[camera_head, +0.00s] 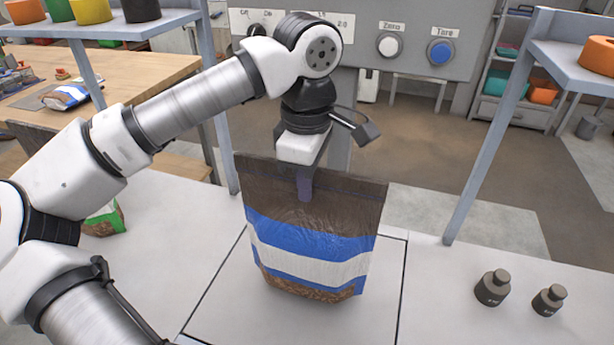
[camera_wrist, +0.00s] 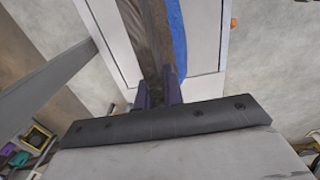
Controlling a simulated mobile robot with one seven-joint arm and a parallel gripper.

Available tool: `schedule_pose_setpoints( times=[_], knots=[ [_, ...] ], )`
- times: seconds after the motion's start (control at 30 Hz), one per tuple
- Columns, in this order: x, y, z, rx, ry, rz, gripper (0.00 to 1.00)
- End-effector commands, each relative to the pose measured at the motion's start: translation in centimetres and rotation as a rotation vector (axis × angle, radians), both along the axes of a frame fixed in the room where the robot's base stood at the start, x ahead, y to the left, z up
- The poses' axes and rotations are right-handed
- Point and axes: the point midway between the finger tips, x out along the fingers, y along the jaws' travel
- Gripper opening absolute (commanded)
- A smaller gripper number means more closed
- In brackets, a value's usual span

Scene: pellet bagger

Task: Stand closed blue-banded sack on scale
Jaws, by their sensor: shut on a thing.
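The blue-banded sack (camera_head: 310,265) is brown with a blue and white band and a clear lower part showing brown pellets. It stands upright over the scale plate (camera_head: 222,312); I cannot tell whether its base touches the plate. Its top edge looks flat and closed. My gripper (camera_head: 305,185) comes down from above and is shut on the sack's upper middle. In the wrist view, the two purple fingers (camera_wrist: 158,90) pinch the brown top of the sack (camera_wrist: 150,40), with the blue band beside it. The far finger is hidden behind the sack in the head view.
Two dark weights (camera_head: 492,288) stand on the bench to the right. A grey panel (camera_head: 415,45) with Zero and Tare buttons is behind, and grey posts (camera_head: 490,130) flank the plate. Another sack with a green patch (camera_head: 105,220) is partly hidden behind my arm at left.

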Motion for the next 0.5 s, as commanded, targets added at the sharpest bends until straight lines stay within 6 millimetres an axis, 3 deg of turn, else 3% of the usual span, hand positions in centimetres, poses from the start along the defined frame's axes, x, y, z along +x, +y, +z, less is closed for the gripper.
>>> schedule_pose_setpoints(
  times=[0.13,0.5],
  knots=[
    [0.03,0.0,-0.97,-0.001,-0.002,0.001,0.0],
    [0.03,0.0,-0.94,-0.001,-0.002,0.001,0.0]
  ],
)
